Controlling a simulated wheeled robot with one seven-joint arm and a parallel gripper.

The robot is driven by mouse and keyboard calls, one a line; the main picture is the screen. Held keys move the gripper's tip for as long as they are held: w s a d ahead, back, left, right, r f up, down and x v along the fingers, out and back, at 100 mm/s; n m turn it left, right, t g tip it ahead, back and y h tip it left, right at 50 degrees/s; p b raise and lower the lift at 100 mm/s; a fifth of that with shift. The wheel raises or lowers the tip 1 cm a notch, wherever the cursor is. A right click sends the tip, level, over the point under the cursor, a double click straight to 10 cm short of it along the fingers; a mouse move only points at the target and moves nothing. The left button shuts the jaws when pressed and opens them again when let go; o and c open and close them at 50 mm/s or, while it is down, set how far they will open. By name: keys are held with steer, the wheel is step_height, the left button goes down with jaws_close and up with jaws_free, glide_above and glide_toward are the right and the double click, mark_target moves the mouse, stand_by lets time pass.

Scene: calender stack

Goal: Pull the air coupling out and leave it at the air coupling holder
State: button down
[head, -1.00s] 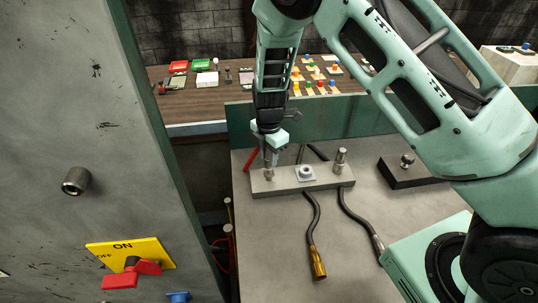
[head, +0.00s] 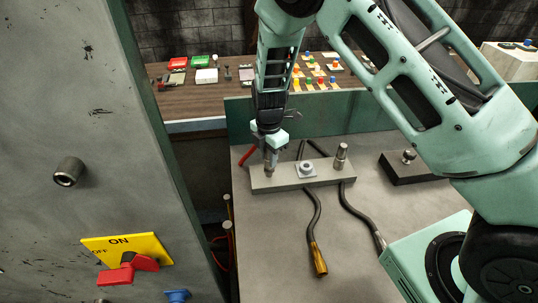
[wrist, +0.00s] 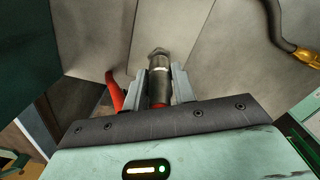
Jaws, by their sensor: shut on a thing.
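My gripper (head: 270,162) is shut on the air coupling, a metal cylinder (wrist: 160,75) with a red hose (head: 247,154). In the wrist view the coupling lies between the two grey fingers and the red hose (wrist: 115,95) bends off to the left. In the head view the fingers point down at the left end of a pale grey bar (head: 325,176) on the bench, which looks like the holder. The coupling's lower end shows at the bar's left end; I cannot tell whether it is still seated there.
The bar also carries a square-based fitting (head: 306,169) and a metal post (head: 341,155). A brass-ended hose (head: 319,260) lies in front. A dark block (head: 412,168) sits to the right. A panel with a yellow switch plate (head: 127,250) and metal stub (head: 68,172) stands left.

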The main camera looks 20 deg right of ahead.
steer(key=shift+f+b, duration=0.3)
steer(key=shift+f, duration=0.1)
steer(key=c, duration=0.8)
jaws_free()
steer(key=shift+o, duration=0.2)
steer(key=shift+r, duration=0.1)
steer(key=shift+r+p, duration=2.15)
steer(key=shift+r, duration=1.3)
